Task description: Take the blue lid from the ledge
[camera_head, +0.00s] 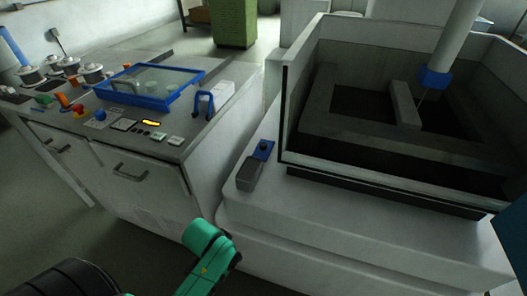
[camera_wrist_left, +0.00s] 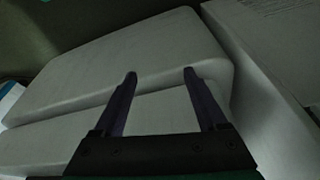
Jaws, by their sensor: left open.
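The blue lid (camera_head: 263,150) is small, with a dark knob on top. In the head view it lies on the pale ledge (camera_head: 300,215) of the machine, near the tank's front left corner. A small grey box (camera_head: 249,174) stands right in front of it. My left arm comes in at the bottom of the head view, below and in front of the ledge; its fingers cannot be made out there. In the left wrist view my left gripper (camera_wrist_left: 160,76) is open and empty, facing pale rounded machine surfaces. The lid does not show in that view. My right gripper is not in view.
The tank (camera_head: 350,165) with raised walls stands behind the ledge. A control cabinet (camera_head: 125,185) is at left, with a blue-framed window (camera_head: 150,85), a blue handle (camera_head: 204,104), buttons and knobs on top. The ledge right of the grey box is bare.

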